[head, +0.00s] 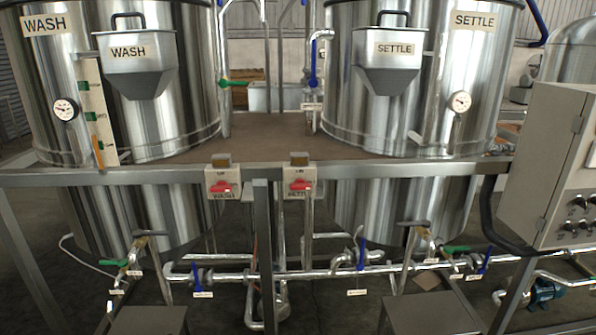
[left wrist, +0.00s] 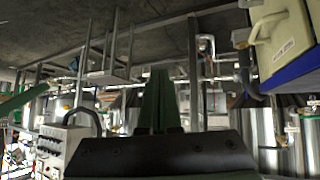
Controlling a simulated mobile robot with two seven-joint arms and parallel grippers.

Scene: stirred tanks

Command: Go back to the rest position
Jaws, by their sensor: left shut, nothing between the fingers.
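My left gripper (left wrist: 158,75) shows in the left wrist view, with its dark green fingers together and nothing between them. It points over the dim floor and pipework, apart from anything I can make out there. Neither gripper shows in the head view. My right gripper is not in view in either picture.
In the head view, the WASH tank (head: 180,80) and SETTLE tank (head: 335,80) stand behind a metal frame rail (head: 400,170). Red switches (head: 221,187) sit on the rail. A grey control cabinet (head: 545,150) is at right. Pipes with blue and green valve handles run below.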

